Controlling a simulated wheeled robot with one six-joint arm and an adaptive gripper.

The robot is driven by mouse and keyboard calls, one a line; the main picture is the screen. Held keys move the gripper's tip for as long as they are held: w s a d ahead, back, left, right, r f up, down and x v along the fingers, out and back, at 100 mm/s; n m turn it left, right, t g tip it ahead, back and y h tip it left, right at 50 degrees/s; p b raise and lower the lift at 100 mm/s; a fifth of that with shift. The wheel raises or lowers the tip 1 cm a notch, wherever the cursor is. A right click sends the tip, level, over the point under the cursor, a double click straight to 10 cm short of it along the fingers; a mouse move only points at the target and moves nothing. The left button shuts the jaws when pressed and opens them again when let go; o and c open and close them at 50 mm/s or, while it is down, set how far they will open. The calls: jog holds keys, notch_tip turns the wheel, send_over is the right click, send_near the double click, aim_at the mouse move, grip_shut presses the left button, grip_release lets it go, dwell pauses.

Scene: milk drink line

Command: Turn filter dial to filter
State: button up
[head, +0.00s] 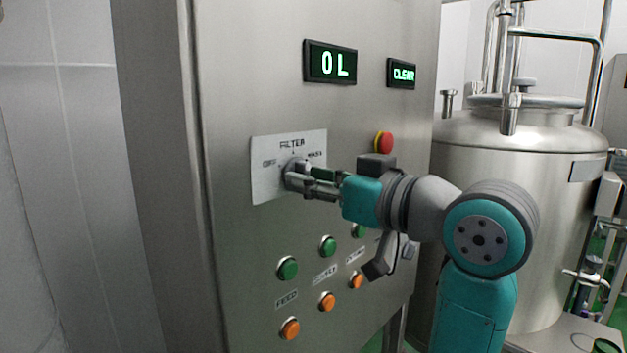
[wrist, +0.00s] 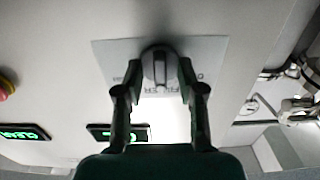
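The filter dial (wrist: 160,68) is a grey round knob with a raised ridge on a pale label plate (head: 262,185). The plate reads FILTER at the top, with smaller words at left and right. In the head view my gripper (head: 299,182) reaches the dial from the right and hides part of it. In the wrist view, where the label is upside down, the fingers stand open on either side of the dial with narrow gaps. The ridge runs up and down there, roughly in line with the FILTER word. I cannot tell which end is the pointer.
A red button (head: 384,142) sits right of the plate, near my wrist. Green buttons (head: 288,268) and orange buttons (head: 290,329) are below. Displays read "0 L" (head: 330,63) and "CLEAR" (head: 402,74). A steel tank (head: 510,220) stands at right.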

jog(key=v, duration=1.2)
jog(key=w+d+f+m+t+h, duration=0.25)
jog(key=f+m, duration=0.25)
jog(key=f, duration=0.9)
jog(key=w+d+f+m+t+h, duration=0.15)
jog(key=f+m+h, duration=0.3)
jog(key=f, duration=1.05)
jog(key=s+d+f+m+h, duration=0.2)
jog(key=s+f, duration=0.4)
jog(key=f, duration=0.3)
jog(key=s+d+f+h, duration=0.3)
jog(key=s+f, duration=0.9)
jog(key=s, duration=0.3)
jog(key=s+f+n+g, duration=0.1)
jog(key=s+n+g, duration=0.1)
jog(key=s, duration=1.6)
jog(key=shift+s+f+h, duration=0.25)
jog(key=shift+s+h, duration=0.1)
jog(key=shift+h, duration=0.05)
